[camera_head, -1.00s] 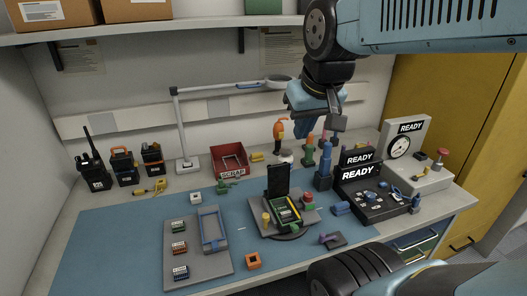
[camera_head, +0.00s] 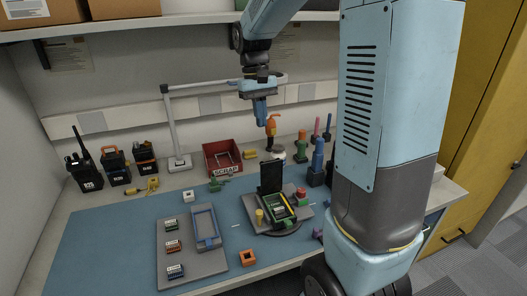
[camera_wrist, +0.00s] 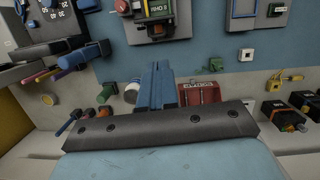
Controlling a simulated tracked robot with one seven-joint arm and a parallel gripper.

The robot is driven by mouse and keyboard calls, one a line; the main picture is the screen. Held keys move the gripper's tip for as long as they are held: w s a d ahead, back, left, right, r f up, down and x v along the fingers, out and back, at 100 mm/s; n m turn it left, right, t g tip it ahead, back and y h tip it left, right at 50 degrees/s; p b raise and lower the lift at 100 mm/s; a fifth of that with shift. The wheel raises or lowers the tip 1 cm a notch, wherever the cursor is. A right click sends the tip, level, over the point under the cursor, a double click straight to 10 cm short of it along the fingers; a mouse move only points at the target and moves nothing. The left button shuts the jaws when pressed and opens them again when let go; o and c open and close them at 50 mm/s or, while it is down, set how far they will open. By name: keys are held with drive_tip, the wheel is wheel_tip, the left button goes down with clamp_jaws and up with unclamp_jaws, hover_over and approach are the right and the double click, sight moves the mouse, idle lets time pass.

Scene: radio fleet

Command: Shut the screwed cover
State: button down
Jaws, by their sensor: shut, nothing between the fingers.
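The device (camera_head: 278,207) lies on a round turntable with a grey plate in the middle of the bench, its green and yellow face upward. Its black cover (camera_head: 271,177) stands upright at the far side, open. A yellow knob (camera_head: 259,215) and a red-topped part (camera_head: 301,195) flank the device. My gripper (camera_head: 260,118) hangs above the back of the bench, fingers down and shut, empty, apart from the cover and behind it. In the wrist view my blue fingers (camera_wrist: 156,86) are together. The device (camera_wrist: 155,14) is cut off at that view's top edge.
A red scrap bin (camera_head: 222,158), a lamp (camera_head: 177,125) and an orange-handled tool (camera_head: 271,130) stand at the back. A grey tray (camera_head: 182,262) with modules lies left of the turntable. Radios (camera_head: 84,170) stand at far left. My arm hides the right side.

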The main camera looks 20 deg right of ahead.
approach(270, 175)
drive_tip(key=w+f, duration=0.2)
drive_tip(key=f, duration=0.1)
drive_tip(key=w+f, duration=0.1)
drive_tip(key=shift+d+f, duration=0.15)
drive_tip(key=shift+f, duration=0.25)
idle(0.4)
